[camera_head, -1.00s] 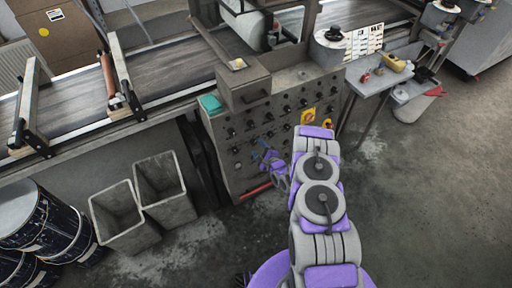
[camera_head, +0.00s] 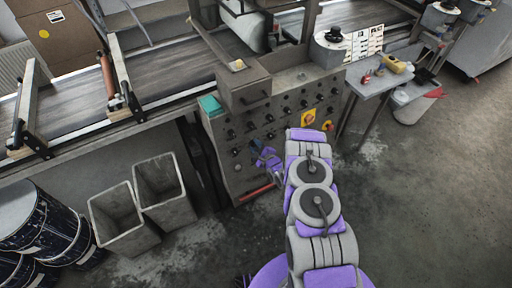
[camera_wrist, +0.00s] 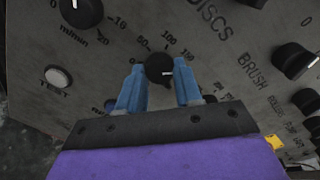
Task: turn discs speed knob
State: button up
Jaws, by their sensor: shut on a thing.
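The pointer line points to the right. In the head view my gripper (camera_head: 268,160) is at the front of the grey control panel (camera_head: 240,178), low on its face. The knob itself cannot be made out there.
Other black knobs, one at upper left (camera_wrist: 82,12) and one for the brush (camera_wrist: 294,62), sit close by. A white TEST button (camera_wrist: 58,77) is at left. Grey bins (camera_head: 165,190) and dark drums (camera_head: 45,225) stand left; a small table (camera_head: 375,82) stands right.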

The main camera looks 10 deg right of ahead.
jog(key=c, duration=0.4)
jog(key=shift+o, duration=0.2)
jog(key=shift+s+f+n+p, duration=0.1)
jog(key=shift+n+p, duration=0.2)
jog(key=shift+n, duration=0.9)
jog(key=o, duration=1)
jog(key=shift+o, duration=0.2)
jog(key=p+v, duration=0.3)
jog(key=v, duration=1.4)
jog(key=shift+s+p, duration=0.15)
jog(key=shift+p, duration=0.15)
jog(key=shift+a, duration=0.1)
